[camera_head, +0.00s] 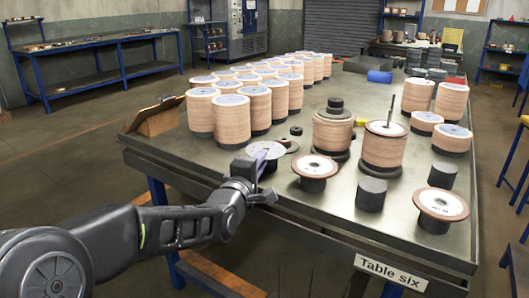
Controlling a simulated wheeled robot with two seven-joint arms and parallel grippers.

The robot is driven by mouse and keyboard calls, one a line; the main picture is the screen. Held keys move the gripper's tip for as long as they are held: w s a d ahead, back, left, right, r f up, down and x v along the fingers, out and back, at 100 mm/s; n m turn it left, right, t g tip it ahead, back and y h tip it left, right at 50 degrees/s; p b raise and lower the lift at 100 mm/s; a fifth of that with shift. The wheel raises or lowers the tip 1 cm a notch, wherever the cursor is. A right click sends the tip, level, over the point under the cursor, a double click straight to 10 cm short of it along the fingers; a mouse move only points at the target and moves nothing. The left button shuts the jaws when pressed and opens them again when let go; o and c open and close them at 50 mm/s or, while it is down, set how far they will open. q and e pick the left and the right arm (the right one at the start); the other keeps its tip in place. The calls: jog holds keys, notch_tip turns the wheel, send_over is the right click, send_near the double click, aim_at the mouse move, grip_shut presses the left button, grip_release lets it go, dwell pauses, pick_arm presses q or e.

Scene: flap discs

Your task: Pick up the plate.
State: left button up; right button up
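A thin, pale grey disc, which looks like the plate (267,149), is near the left front part of the table in the head view. My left gripper (256,166) reaches in from the lower left, and its fingertips are right at the disc's near edge. I cannot tell whether the fingers grip the disc or only overlap it in the picture. Part of the disc's near side is hidden by the gripper. My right gripper is not in view.
The table (300,212) holds many tall stacks of discs at the back left. Two brown-rimmed discs sit on dark supports, one just right of my gripper (314,165), one near the front right (441,203). A dark cylinder (371,194) stands between them.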

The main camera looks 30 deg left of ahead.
pick_arm(q)
grip_shut()
dwell(1.3)
notch_tip(320, 180, up, 10)
jog(key=p, duration=0.2)
dwell(0.5)
dwell(0.5)
